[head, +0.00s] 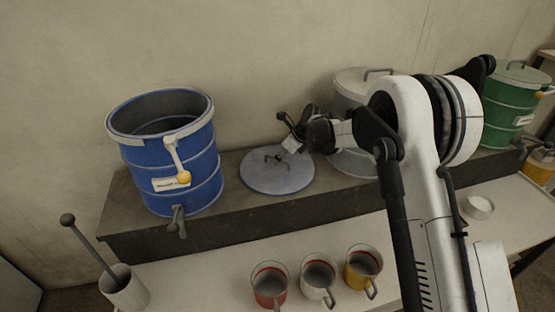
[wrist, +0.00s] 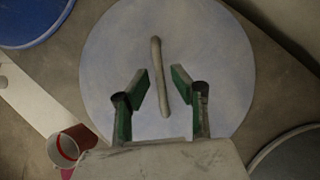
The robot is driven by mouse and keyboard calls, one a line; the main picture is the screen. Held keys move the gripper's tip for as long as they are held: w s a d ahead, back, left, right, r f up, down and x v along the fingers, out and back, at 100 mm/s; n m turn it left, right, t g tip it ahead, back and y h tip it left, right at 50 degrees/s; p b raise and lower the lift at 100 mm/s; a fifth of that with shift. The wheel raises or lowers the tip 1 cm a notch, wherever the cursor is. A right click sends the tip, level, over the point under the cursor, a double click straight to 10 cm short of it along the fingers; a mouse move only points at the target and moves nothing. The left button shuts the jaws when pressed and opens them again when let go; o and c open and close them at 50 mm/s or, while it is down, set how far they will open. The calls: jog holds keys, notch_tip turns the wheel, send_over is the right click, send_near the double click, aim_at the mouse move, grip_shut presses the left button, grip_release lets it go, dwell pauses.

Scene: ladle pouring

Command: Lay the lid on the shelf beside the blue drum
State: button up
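The blue-grey round lid (head: 262,182) lies flat on the dark shelf (head: 240,214), just right of the open-topped blue drum (head: 172,150). The lid fills the middle of the wrist view (wrist: 105,60), with its bar handle (wrist: 157,70) upright in the picture. My gripper (head: 289,128) is over the lid's back right part, above the handle. In the wrist view its green fingers (wrist: 159,88) are spread, one on each side of the handle, with gaps on both sides. It holds nothing.
A grey lidded drum (head: 352,82) stands behind my arm, and a green drum (head: 508,100) is at far right. Red (head: 270,285), white (head: 319,276) and yellow (head: 363,264) mugs stand on the lower counter. A white holder (head: 125,290) with a ladle is at front left.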

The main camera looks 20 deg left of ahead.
jog(key=v, duration=1)
jog(key=shift+d, duration=0.15)
jog(key=shift+r, duration=0.2)
jog(key=s+d+r+n+t+h, duration=0.1)
jog(key=s+d+r+n, duration=0.2)
jog(key=s+d+r, duration=0.4)
jog(key=s+d+r+n+t+h, duration=0.1)
jog(key=s+d+r+n, duration=0.3)
jog(key=d, duration=0.5)
jog(key=s+d+r+n+t+h, duration=0.1)
jog(key=s+d+r+n+t, duration=0.15)
jog(key=s+d+r, duration=0.5)
jog(key=s+d+f+n+h, duration=0.1)
jog(key=s+d+f+n, duration=0.1)
jog(key=s+d+n, duration=0.3)
jog(key=s+d+f+n+t+h, duration=0.1)
jog(key=s+d+n, duration=0.4)
jog(key=s+d, duration=0.7)
jog(key=s+f+h, duration=0.1)
jog(key=s+f, duration=0.1)
jog(key=s, duration=0.2)
jog(key=shift+d+f+n, duration=0.2)
jog(key=shift+d+n, duration=0.1)
jog(key=shift+n, duration=0.05)
jog(key=shift+o, duration=0.2)
jog(key=shift+s+t, duration=0.1)
jog(key=shift+t, duration=0.15)
